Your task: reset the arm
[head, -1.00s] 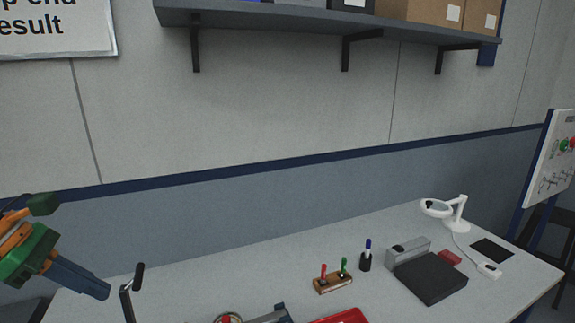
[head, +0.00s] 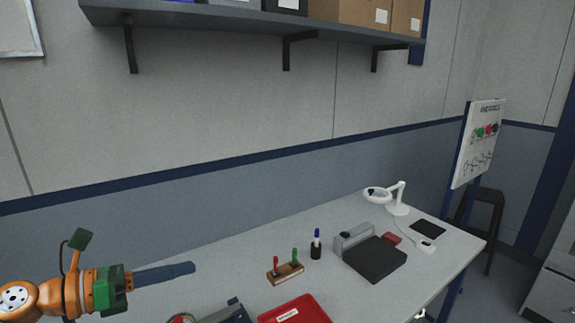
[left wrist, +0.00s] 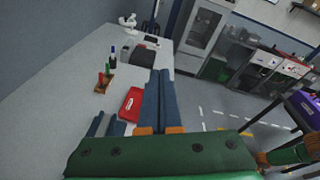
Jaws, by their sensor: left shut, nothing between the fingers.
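My left gripper (head: 190,268) comes in from the left in the head view, above the left part of the table. Its long blue-grey fingers lie together, shut and empty, and point to the right. In the left wrist view the shut fingers (left wrist: 160,80) reach out over the table's edge, with the green gripper body below them. My right gripper is not seen in the head view; an orange and green arm part shows at the right edge of the left wrist view, without clear fingers.
The table (head: 240,268) carries a red tray (head: 318,311), a wooden block with red and green pegs (head: 285,274), a marker holder (head: 316,250), a black plate (head: 375,260) and a white magnifier lamp (head: 398,207). A shelf (head: 220,18) hangs above. A board (head: 477,150) stands at right.

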